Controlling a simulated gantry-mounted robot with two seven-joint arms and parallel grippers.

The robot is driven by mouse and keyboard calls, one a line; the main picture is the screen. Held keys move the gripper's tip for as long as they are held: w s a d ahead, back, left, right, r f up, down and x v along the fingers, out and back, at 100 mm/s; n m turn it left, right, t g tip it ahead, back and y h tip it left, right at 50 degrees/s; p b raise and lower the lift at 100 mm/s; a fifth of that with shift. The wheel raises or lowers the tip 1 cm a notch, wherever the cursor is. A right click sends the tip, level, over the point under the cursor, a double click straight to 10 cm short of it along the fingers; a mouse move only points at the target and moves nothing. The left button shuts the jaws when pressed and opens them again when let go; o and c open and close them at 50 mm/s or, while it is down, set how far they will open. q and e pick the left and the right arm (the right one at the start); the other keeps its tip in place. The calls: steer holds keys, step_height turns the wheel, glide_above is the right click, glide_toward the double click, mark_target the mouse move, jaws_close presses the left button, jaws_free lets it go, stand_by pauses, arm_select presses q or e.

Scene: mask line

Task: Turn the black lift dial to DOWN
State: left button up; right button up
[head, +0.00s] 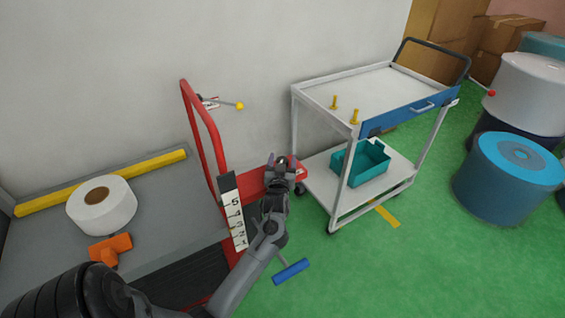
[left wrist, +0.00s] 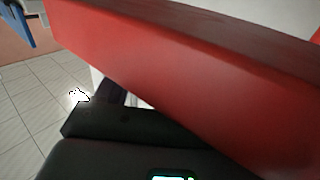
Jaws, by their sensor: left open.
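My left gripper (head: 282,172) is open, in front of the red housing (head: 250,184) beside the lift's red handle frame (head: 205,135). I cannot make out the black lift dial in either view; the gripper and arm cover part of the red housing. In the left wrist view a red panel (left wrist: 190,70) fills most of the picture, very close. Dark parts of my gripper (left wrist: 125,125) lie just below it; I cannot tell whether they touch it. My right gripper is not in view.
A lift platform (head: 165,237) carries a white roll (head: 101,205), an orange piece (head: 110,248) and a yellow bar (head: 110,180). A number strip (head: 235,212) and blue pedal (head: 291,271) are near my arm. A white cart (head: 340,205) stands right; green floor (head: 440,265) is open in front.

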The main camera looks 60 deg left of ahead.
arm_select(q)
steer(key=c, duration=0.9)
steer(key=shift+c, duration=0.2)
